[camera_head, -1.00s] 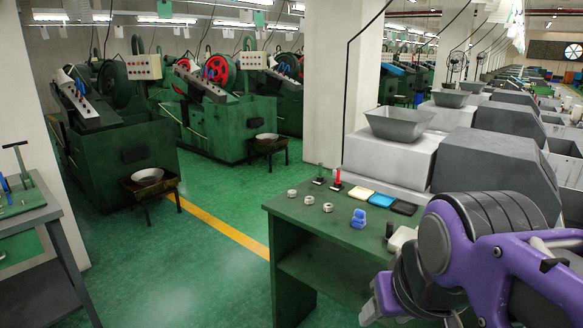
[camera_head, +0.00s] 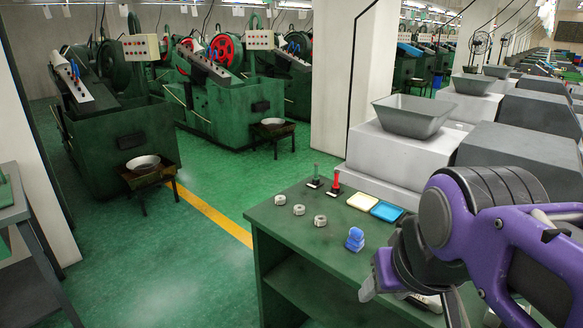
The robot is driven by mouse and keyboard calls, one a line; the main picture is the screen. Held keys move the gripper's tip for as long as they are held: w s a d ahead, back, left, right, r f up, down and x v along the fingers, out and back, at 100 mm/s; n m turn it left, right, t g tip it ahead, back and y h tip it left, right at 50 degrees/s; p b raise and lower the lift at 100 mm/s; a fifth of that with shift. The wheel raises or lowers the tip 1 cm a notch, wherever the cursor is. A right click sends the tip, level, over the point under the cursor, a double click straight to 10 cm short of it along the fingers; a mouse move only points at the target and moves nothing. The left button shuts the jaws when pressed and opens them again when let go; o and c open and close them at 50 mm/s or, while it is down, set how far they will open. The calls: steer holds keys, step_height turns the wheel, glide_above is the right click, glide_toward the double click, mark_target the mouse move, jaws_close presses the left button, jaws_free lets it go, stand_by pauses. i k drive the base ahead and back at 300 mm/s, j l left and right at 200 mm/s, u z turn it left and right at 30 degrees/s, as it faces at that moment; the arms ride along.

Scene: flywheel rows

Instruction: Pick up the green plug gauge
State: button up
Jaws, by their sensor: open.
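The green plug gauge (camera_head: 315,172) stands upright on a dark base at the back left of the green table (camera_head: 262,225). A similar red gauge (camera_head: 335,182) stands just right of it. My gripper (camera_head: 410,298) is at the lower right, in front of and well apart from the green gauge. It points down over the table's near right part and is open. Its far finger is partly hidden by my purple arm. I see nothing held in it.
Several metal nuts (camera_head: 299,209) lie left on the table. A blue object (camera_head: 355,239) stands between my gripper and the gauges. A white pillar and a grey hopper (camera_head: 413,116) rise behind the table. Green floor is free at left.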

mark_target(316, 177)
steer(key=i+j+u, duration=0.15)
steer(key=j, duration=0.2)
steer(key=i+j+u, duration=0.1)
steer(key=j, duration=0.3)
steer(key=i+j+u, duration=0.15)
steer(key=j, duration=0.2)
steer(key=i+j+u, duration=0.15)
steer(key=j, duration=0.15)
steer(key=i+j+u, duration=0.45)
steer(key=i, duration=0.3)
steer(key=i+j+z, duration=0.2)
steer(key=i, duration=0.3)
steer(key=i+j+z, duration=0.2)
steer(key=i, duration=0.3)
steer(key=i+z, duration=1.1)
steer(key=z, duration=0.15)
steer(key=i+j+z, duration=0.1)
steer(key=z, duration=0.25)
steer(key=i+j+z, duration=0.15)
steer(key=z, duration=0.2)
steer(key=i+j, duration=0.05)
steer(key=i, duration=0.05)
